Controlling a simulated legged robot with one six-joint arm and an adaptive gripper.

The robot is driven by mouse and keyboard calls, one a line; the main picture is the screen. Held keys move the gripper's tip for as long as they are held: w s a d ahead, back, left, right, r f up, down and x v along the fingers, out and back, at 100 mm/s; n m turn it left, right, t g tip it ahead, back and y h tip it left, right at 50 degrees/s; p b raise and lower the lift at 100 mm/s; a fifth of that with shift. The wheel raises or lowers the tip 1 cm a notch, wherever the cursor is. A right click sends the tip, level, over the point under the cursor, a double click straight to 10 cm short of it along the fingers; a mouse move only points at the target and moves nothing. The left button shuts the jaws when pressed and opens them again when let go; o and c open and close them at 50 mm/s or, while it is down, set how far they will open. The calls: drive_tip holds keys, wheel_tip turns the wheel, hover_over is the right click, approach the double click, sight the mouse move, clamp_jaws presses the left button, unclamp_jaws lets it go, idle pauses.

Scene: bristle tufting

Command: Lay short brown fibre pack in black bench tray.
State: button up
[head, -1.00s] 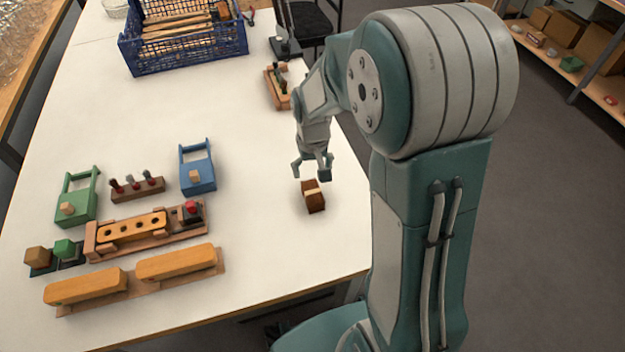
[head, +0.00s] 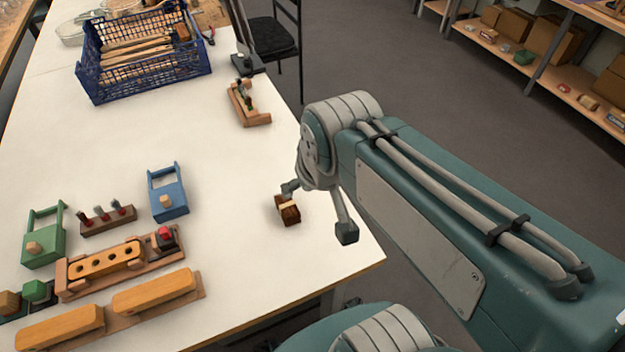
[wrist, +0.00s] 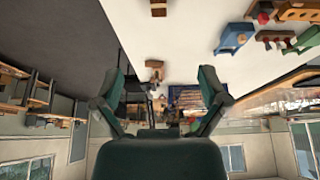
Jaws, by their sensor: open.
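The short brown fibre pack (head: 288,211), a small brown block with a pale band, lies on the white table near its right edge. It also shows at the top edge of the wrist view (wrist: 158,7). My gripper (head: 318,211) is open and empty, its fingers spread wide. One finger is close behind the pack in the head view; the other is to its right. I cannot tell whether they touch. Both fingers show apart in the wrist view (wrist: 160,95). A dark, low base (head: 49,301) at the left, probably the black bench tray, carries a tan block and a green block, which partly hide it.
Green (head: 43,240) and blue (head: 168,197) handled pieces, a wooden holed block (head: 105,262) and two long yellow-brown blocks (head: 155,292) stand at the left. A blue crate (head: 145,70) and a wooden tool (head: 248,105) are farther back. The table's middle is clear.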

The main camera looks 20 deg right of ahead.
drive_tip(key=shift+s+r+t, duration=0.2)
drive_tip(key=shift+s, duration=0.4)
drive_tip(key=shift+s+r+t, duration=0.2)
drive_tip(key=shift+s, duration=0.4)
drive_tip(key=shift+o, duration=0.4)
drive_tip(key=shift+s, duration=0.1)
drive_tip(key=g, duration=0.6)
hover_over(285, 203)
drive_tip(key=f, duration=1.2)
drive_tip(key=w+f, duration=0.1)
drive_tip(key=f, duration=0.6)
drive_tip(key=shift+d, duration=0.15)
wheel_tip(285, 203, down, 11)
drive_tip(key=shift+s+f, duration=0.1)
